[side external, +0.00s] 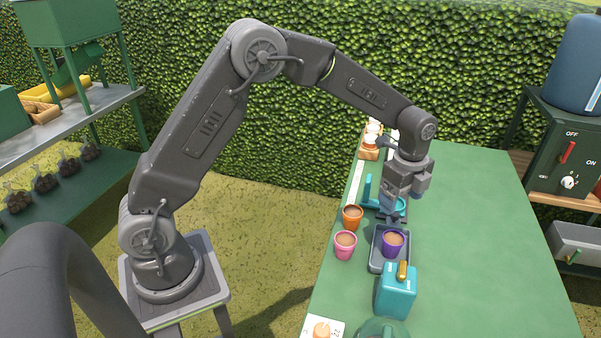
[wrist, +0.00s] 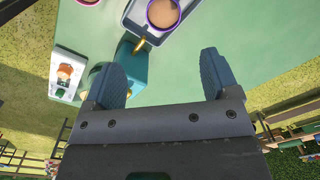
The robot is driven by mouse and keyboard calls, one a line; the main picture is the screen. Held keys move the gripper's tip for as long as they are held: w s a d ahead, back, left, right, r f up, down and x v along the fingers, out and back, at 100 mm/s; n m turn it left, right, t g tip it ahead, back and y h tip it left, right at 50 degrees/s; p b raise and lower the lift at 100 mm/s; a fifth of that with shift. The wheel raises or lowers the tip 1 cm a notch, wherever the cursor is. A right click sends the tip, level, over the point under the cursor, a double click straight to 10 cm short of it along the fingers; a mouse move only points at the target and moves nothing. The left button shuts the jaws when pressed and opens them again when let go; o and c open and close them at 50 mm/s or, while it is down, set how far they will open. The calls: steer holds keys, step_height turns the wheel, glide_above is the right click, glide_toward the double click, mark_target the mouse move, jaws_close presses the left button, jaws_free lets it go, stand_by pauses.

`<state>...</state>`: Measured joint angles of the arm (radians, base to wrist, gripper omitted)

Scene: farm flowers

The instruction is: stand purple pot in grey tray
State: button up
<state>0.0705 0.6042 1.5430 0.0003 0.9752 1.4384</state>
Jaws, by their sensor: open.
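The purple pot (side external: 393,244), filled with brown soil, stands upright inside the grey tray (side external: 376,258) on the green table. In the wrist view the pot (wrist: 163,13) shows at the top edge, partly cut off, with the tray (wrist: 131,14) around it. My gripper (side external: 393,216) is just behind the tray in the side view, pointing down. In the wrist view my gripper (wrist: 162,75) has its two fingers wide apart with nothing between them, clear of the pot.
An orange pot (side external: 352,217) and a pink pot (side external: 345,245) stand left of the tray. A teal box (side external: 396,292) with a gold spout is in front of it. A turquoise item (side external: 371,190) sits behind, near my gripper. The table's right side is clear.

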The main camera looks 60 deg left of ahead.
steer(key=s+a+r+n+t, duration=0.1)
steer(key=s+r+n+t, duration=0.1)
steer(key=s+r+n, duration=0.6)
steer(key=s+a+r+n+t, duration=0.1)
steer(key=s+r+n, duration=0.2)
steer(key=s, duration=0.7)
steer(key=s+a+r+n+t, duration=0.1)
steer(key=s+r+n+t, duration=0.1)
steer(key=s+n, duration=0.4)
steer(key=s+r, duration=0.1)
steer(key=s, duration=0.3)
steer(key=shift+s+a+r, duration=0.2)
steer(key=shift+r, duration=0.2)
steer(key=shift+c, duration=0.5)
